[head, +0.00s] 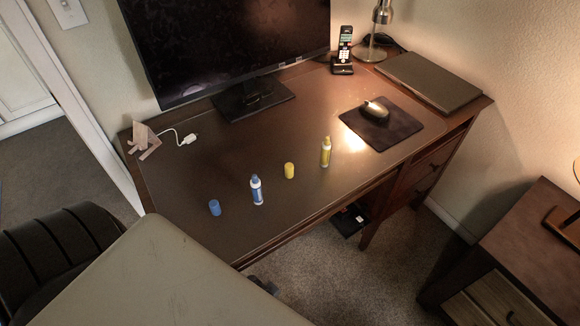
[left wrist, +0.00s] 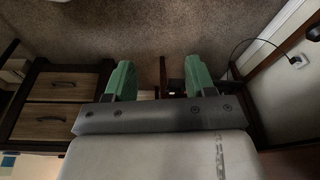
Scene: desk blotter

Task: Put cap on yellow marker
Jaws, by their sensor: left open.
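On the desk, the yellow marker (head: 326,152) stands upright with a white band around its body. The yellow cap (head: 289,170) stands apart from it, to its left and a little nearer. A blue marker (head: 257,190) stands upright further left, and a blue cap (head: 214,207) stands left of that. In the left wrist view my left gripper (left wrist: 158,80) is open and empty, with two green fingers spread apart over carpet and furniture. No marker or cap shows in that view. Neither gripper shows in the head view.
A monitor (head: 245,95) stands at the back of the desk (head: 220,160). A mouse on a dark pad (head: 405,125), a phone (head: 344,50), a lamp (head: 372,50) and a closed laptop (head: 430,80) sit at the right. A white cable (head: 187,139) lies at the left. The blotter around the markers is clear.

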